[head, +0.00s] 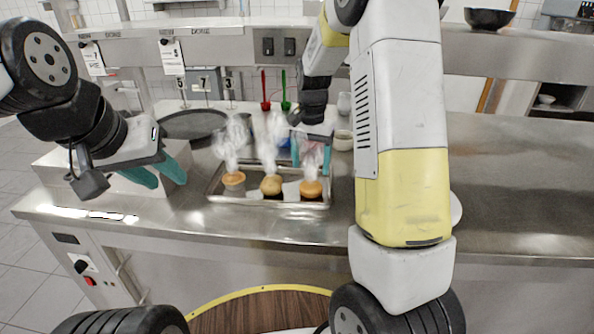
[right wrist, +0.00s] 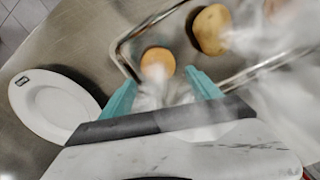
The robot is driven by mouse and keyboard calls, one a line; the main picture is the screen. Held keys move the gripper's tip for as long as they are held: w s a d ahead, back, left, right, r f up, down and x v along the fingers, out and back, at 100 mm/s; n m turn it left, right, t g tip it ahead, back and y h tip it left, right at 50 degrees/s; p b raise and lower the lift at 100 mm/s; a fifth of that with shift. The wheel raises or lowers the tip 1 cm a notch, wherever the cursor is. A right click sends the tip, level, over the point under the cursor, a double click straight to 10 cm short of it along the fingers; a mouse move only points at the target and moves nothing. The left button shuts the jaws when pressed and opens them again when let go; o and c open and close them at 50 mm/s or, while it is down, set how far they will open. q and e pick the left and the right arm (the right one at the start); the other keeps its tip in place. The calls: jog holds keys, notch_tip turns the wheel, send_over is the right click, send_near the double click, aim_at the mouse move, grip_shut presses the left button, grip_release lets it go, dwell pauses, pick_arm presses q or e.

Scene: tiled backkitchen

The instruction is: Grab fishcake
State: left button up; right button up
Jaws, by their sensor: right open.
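A metal tray (head: 268,203) on the steel counter holds three round golden-brown items under white steam: a left one (head: 233,180), a middle one (head: 271,186) and a right one (head: 311,189). I cannot tell for certain which is the fishcake. My right gripper (head: 312,148) is open above the tray's right side, partly hidden by steam and my arm. In the right wrist view, a round orange-brown item (right wrist: 157,61) lies just beyond the space between the teal fingers, and a potato-like one (right wrist: 211,29) lies farther off. My left gripper (head: 158,172) is open and empty, left of the tray.
A white oval plate (right wrist: 55,106) lies on the counter beside the tray. A dark round pan (head: 194,124) stands behind the tray. Red (head: 265,104) and green (head: 285,104) utensils stand at the back. The counter on the right (head: 520,190) is clear.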

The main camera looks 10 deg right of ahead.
aim_at(311, 185)
notch_tip(311, 185, down, 8)
jog(key=shift+s+d+r, duration=0.15)
jog(key=shift+r, duration=0.1)
jog(key=c, duration=1.2)
jog(key=shift+r, duration=0.1)
